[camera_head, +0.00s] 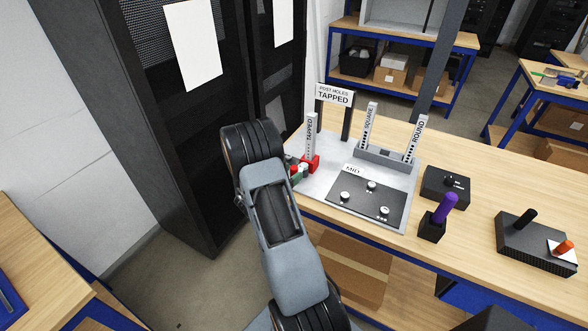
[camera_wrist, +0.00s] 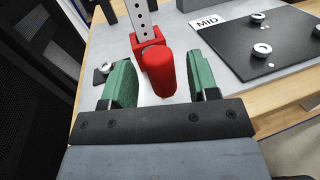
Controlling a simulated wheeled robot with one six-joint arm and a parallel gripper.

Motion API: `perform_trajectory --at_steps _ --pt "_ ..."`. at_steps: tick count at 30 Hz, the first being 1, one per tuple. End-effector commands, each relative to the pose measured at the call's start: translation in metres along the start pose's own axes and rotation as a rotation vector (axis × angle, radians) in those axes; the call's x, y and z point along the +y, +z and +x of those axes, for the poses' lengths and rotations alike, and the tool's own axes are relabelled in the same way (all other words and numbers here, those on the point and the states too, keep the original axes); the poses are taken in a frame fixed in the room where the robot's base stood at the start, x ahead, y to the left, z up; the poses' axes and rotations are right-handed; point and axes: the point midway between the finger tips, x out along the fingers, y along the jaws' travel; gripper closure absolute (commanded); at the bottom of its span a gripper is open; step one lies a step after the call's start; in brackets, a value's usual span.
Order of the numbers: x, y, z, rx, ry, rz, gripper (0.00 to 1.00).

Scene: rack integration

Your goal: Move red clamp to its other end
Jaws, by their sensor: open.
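The red clamp (camera_wrist: 158,68) has a square red block at the foot of an upright perforated post and a round red knob facing me. In the head view my arm hides much of the gripper, and only a bit of green (camera_head: 296,172) shows beside the clamp.
Posts labelled SQUARE (camera_head: 369,124) and ROUND (camera_head: 415,137) stand in a grey holder to the right. A dark plate (camera_head: 366,204) with several silver knobs lies in front. A purple-handled tool (camera_head: 445,208) stands right. Dark racks (camera_head: 180,110) are close on the left.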

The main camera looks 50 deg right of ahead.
Motion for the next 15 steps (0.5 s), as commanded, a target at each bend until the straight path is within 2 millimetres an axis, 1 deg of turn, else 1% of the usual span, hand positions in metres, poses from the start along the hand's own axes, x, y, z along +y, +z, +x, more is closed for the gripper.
perform_trajectory --at_steps 3,6,15 --pt "-0.001 0.0 0.01 0.001 -0.001 -0.002 0.46" --pt "0.0 0.0 0.015 0.001 -0.001 -0.001 0.46" --pt "0.0 -0.001 0.017 0.001 0.0 -0.001 0.46"
